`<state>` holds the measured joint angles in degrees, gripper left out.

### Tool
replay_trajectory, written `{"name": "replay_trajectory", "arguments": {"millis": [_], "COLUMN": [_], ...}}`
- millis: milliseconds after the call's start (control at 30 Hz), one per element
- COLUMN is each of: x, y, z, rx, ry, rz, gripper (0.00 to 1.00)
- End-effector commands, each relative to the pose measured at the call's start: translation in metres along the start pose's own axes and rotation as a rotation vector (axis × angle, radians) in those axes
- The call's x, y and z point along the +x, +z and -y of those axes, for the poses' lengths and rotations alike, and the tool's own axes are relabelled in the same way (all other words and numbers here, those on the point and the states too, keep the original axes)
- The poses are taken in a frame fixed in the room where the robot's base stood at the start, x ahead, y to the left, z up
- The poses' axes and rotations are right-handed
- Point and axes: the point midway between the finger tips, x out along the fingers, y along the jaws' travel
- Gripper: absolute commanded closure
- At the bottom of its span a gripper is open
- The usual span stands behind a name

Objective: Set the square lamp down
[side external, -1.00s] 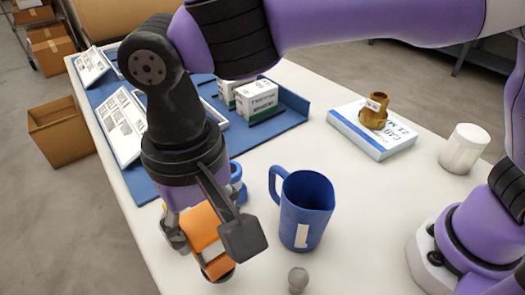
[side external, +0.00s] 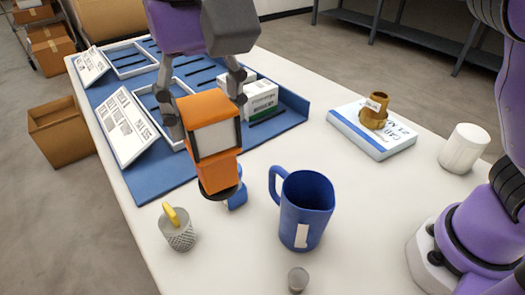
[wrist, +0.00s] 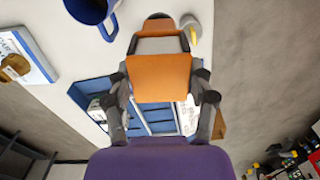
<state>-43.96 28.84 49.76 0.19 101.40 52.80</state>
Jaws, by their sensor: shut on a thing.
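The square lamp (side external: 212,138) is an orange box with a pale square face and a narrower orange neck on a dark round base. My gripper (side external: 207,95) is shut on its upper part, one finger on each side. The lamp is upright or nearly so; in the side view its base appears over the front edge of the blue board, and I cannot tell its exact height above the table. In the wrist view the lamp (wrist: 160,78) sits between my two fingers (wrist: 160,95).
A blue jug (side external: 305,212) stands right of the lamp. A grey mesh pot with a yellow handle (side external: 178,232) stands at front left. The blue board (side external: 150,185) holds frames, signs and white-green boxes (side external: 258,98). A book (side external: 370,135) bears a brass fitting (side external: 374,110). A white cylinder (side external: 464,148) stands right.

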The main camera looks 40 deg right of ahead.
Motion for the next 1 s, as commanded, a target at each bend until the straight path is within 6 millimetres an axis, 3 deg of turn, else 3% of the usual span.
{"name": "replay_trajectory", "arguments": {"millis": [300, 600, 700, 1000], "x": [-0.001, 0.000, 0.000, 0.037], "y": [-0.073, -0.103, -0.108, -0.107], "z": [-0.094, -0.169, -0.188, -0.185], "rx": [0.342, 0.582, 0.639, 0.628], "ry": [-0.004, -0.005, -0.006, 0.000], "rz": [-0.002, -0.003, -0.005, -0.003], "gripper": [0.96, 0.96, 0.96, 0.96]}}
